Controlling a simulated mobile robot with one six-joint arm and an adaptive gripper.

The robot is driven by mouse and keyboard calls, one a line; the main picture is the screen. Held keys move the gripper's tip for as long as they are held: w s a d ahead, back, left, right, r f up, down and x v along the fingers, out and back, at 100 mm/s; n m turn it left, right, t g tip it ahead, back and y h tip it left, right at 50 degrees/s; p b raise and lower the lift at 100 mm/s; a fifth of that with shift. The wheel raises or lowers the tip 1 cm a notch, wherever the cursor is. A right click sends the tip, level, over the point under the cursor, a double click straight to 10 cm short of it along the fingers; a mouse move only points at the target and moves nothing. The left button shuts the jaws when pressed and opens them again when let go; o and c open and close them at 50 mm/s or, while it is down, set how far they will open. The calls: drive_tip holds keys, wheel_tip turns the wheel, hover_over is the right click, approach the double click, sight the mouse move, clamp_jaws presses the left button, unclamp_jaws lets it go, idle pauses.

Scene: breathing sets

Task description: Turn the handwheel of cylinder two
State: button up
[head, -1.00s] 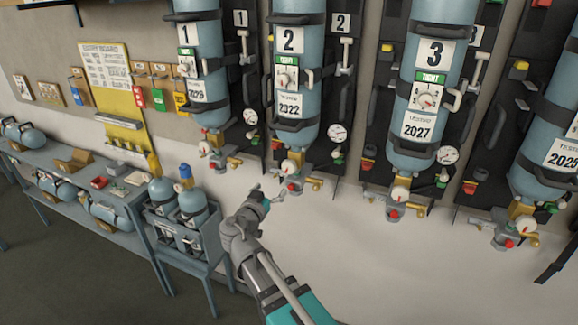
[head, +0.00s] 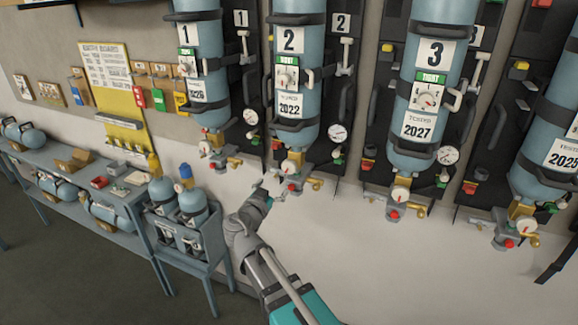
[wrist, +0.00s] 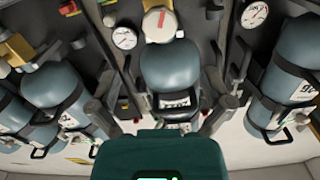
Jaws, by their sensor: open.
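Cylinder two (head: 296,48) is a blue upright bottle, marked 2, strapped to a dark wall panel. At its lower end is a brass valve with a round white, red-marked handwheel (head: 292,166). The wrist view shows a white round part with a red mark (wrist: 159,22) at the top middle, at the end of the cylinder. My gripper (head: 273,184) is open and empty, just below and left of the handwheel in the head view. I see no clear contact.
Cylinder one (head: 199,60) and cylinder three (head: 432,70) hang on either side, with similar valves. A red-capped grey fitting (head: 291,188) sits under the valve, close to my gripper. A pressure gauge (head: 338,132) is to its right. A bottle rack (head: 180,235) stands lower left.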

sight(288, 168)
drive_tip(key=x, duration=1.2)
drive_tip(key=shift+w+d+f, duration=0.1)
drive_tip(key=shift+w, duration=0.1)
drive_tip(key=c, duration=1.1)
drive_tip(key=shift+n, duration=2.4)
drive_tip(key=o, duration=1.1)
drive_tip(key=v, duration=1.2)
